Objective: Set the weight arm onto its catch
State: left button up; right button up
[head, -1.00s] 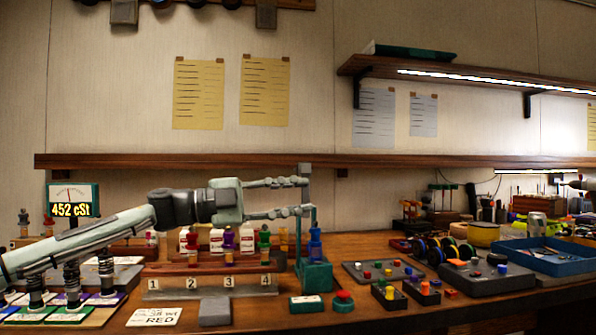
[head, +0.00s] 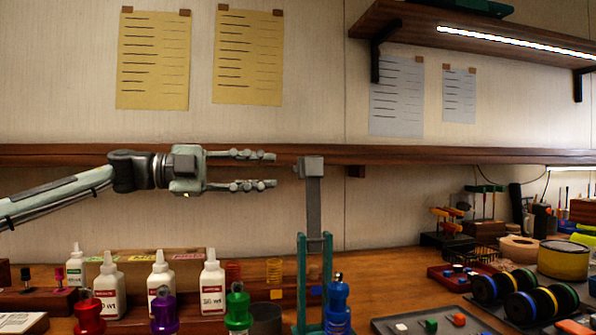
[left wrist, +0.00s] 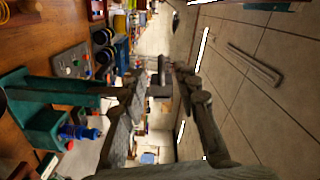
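The weight arm (head: 313,205) is a grey bar with a grey block at its top. It stands upright in the teal stand (head: 302,270), beside a blue damper (head: 337,305). My left gripper (head: 275,170) is open, with its two fingers pointing right, level with the block. In the head view a small gap shows between the fingertips and the block. In the left wrist view the teal stand (left wrist: 60,90) and the blue damper (left wrist: 80,132) lie left of the open fingers. I cannot make out the catch. My right gripper is out of view.
White bottles (head: 212,285) and red, purple and green dampers stand below my left arm. A grey board (head: 390,325) with coloured knobs, striped wheels (head: 505,285) and a yellow tin (head: 563,260) lie to the right. A wooden ledge (head: 420,155) runs along the wall behind.

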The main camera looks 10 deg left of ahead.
aim_at(296, 170)
pick_arm(q)
jog(key=p+x, duration=0.1)
jog(key=x, duration=0.5)
jog(key=shift+s+d+r, duration=0.1)
jog(key=shift+d, duration=0.3)
jog(key=shift+w+d, duration=0.2)
jog(key=shift+d, duration=0.35)
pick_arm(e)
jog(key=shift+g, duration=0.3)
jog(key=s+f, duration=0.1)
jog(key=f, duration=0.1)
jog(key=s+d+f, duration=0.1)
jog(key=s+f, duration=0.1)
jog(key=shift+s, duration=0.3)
pick_arm(q)
grip_shut()
